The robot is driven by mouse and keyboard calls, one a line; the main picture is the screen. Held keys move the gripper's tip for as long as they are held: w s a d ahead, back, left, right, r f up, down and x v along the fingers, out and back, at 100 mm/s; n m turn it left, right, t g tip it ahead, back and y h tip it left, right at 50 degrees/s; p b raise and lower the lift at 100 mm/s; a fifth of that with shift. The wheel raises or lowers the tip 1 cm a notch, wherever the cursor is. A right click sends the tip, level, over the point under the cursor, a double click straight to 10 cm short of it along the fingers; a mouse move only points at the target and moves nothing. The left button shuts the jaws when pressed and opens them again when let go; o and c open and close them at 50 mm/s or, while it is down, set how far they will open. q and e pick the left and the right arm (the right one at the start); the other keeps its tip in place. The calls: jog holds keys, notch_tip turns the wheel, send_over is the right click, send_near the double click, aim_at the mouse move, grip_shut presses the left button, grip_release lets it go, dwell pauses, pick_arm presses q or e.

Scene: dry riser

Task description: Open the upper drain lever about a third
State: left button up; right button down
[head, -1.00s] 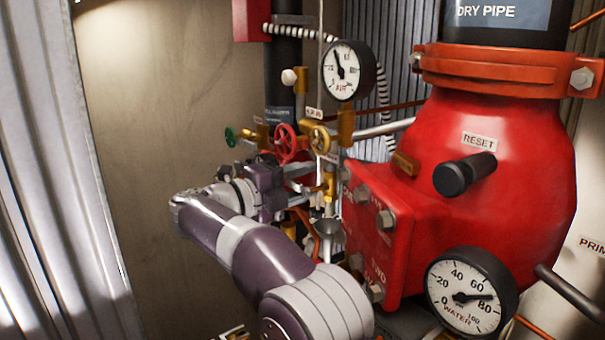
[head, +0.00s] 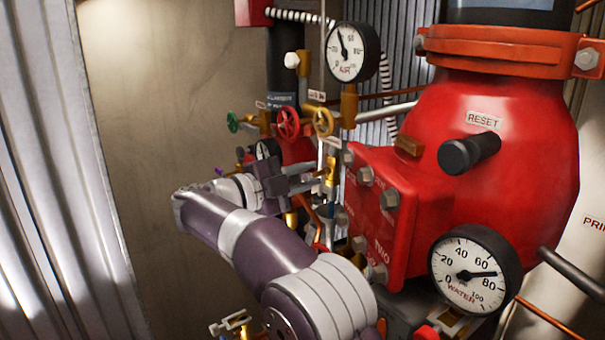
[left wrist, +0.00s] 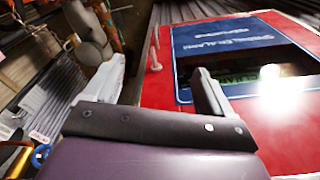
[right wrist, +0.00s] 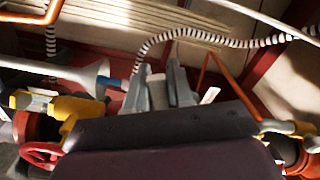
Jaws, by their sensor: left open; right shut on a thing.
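My right gripper (head: 304,183) is shut among the small valves left of the red dry pipe valve in the head view. In the right wrist view its fingers (right wrist: 163,88) are close together around a narrow grey piece. That piece is mostly hidden, and I cannot tell for sure that it is the upper drain lever. A brass fitting (head: 331,168) stands just right of the fingertips in the head view. My left gripper (left wrist: 162,85) is open and empty in the left wrist view, facing a red cabinet, and is outside the head view.
The AIR gauge (head: 352,52), red valve body (head: 500,130) and WATER gauge (head: 476,270) crowd the right. The red cabinet (left wrist: 285,130) carries a blue label.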

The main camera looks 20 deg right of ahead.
jog(key=c, duration=1.2)
grip_release()
jog(key=shift+o, duration=0.6)
jog(key=shift+d, duration=0.15)
jog(key=shift+a+f+b, duration=0.15)
jog(key=shift+a+b, duration=0.2)
jog(key=b+v, duration=0.3)
jog(key=v, duration=0.4)
jog(key=shift+s+a+f, duration=0.1)
jog(key=shift+a, duration=0.1)
send_near(294, 182)
jog(key=shift+s+a+r+b, duration=0.1)
jog(key=shift+s+r+b, duration=0.05)
jog(key=shift+r+b, duration=0.2)
